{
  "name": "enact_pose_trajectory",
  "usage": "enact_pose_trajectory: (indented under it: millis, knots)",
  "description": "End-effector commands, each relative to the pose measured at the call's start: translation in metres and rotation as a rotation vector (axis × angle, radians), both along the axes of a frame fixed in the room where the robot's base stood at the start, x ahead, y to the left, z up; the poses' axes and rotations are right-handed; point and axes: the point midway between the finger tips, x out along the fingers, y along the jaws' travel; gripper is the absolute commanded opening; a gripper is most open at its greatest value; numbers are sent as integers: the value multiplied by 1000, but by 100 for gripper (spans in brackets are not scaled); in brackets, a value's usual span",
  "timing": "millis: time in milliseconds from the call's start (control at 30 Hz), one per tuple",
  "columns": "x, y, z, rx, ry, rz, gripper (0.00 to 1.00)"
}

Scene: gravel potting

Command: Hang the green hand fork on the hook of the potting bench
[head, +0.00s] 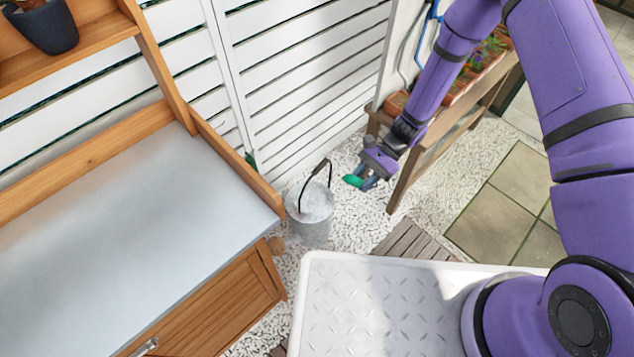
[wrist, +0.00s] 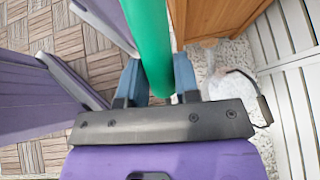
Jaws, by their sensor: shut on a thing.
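My gripper (head: 369,181) is shut on the green hand fork (head: 352,181), held in the air to the right of the potting bench. In the wrist view, the fork's smooth green handle (wrist: 148,40) runs between the two blue-grey fingers of my gripper (wrist: 158,82). The fork's tines cannot be made out in either view. The potting bench (head: 130,220) has a grey top and a wooden frame on the left of the head view. I cannot make out its hook. A small dark green thing (head: 250,160) shows behind its right end panel.
A metal bucket (head: 311,217) with a raised dark handle stands on gravel between the bench and my gripper. It also shows in the wrist view (wrist: 232,88). A wooden planter table (head: 440,130) is close behind my gripper. White slatted fencing (head: 300,70) stands behind.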

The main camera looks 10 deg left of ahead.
Motion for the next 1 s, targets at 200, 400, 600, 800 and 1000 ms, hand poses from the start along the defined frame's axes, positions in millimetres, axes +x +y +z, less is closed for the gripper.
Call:
enact_pose_trajectory:
  millis: [200,400,600,800,1000]
  knots:
    - [-16,64,-11,267,191,-326,3]
    - [-14,103,-20,464,243,-575,3]
    - [-9,118,-26,561,238,-704,3]
    - [-9,122,-28,580,235,-729,3]
    - [-16,128,-28,579,235,-725,3]
